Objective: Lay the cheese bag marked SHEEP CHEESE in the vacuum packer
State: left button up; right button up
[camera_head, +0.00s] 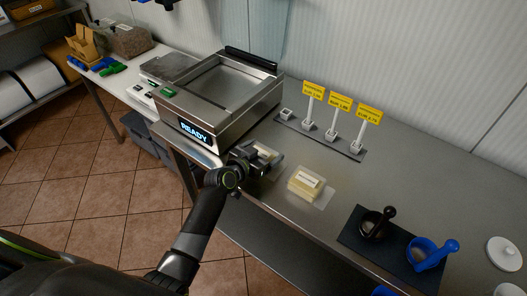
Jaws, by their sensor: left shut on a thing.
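The vacuum packer (196,136) stands on the metal counter, with its lid up, a wide shallow chamber (221,86) and a lit READY display. My left gripper (257,160) is just in front of the packer's right side, low over the counter. It is shut on a cheese bag (270,154), mostly hidden by the fingers; its label cannot be read. A second cheese bag (305,182) with pale yellow cheese and a white label lies on the counter to the right of the gripper; its label is too small to read. My right gripper is not in view.
Yellow price signs (341,102) on white stands stand on a dark strip behind the bags. A black mortar (374,226) and a blue mortar (424,252) stand on a dark mat at the right front. A white lid (504,253) lies at far right.

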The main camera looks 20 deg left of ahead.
pick_arm(q)
jog(key=o, duration=1)
jog(key=shift+f, duration=0.1)
jog(key=shift+c, duration=0.2)
jog(key=shift+s, duration=0.1)
jog(key=shift+s+a, duration=0.15)
jog(key=shift+s, duration=0.2)
jog(key=b+v, duration=0.3)
jog(key=v, duration=1.3)
jog(key=shift+s+r, duration=0.2)
jog(key=shift+r, duration=0.1)
jog(key=shift+a+f, duration=0.1)
jog(key=shift+a, duration=0.05)
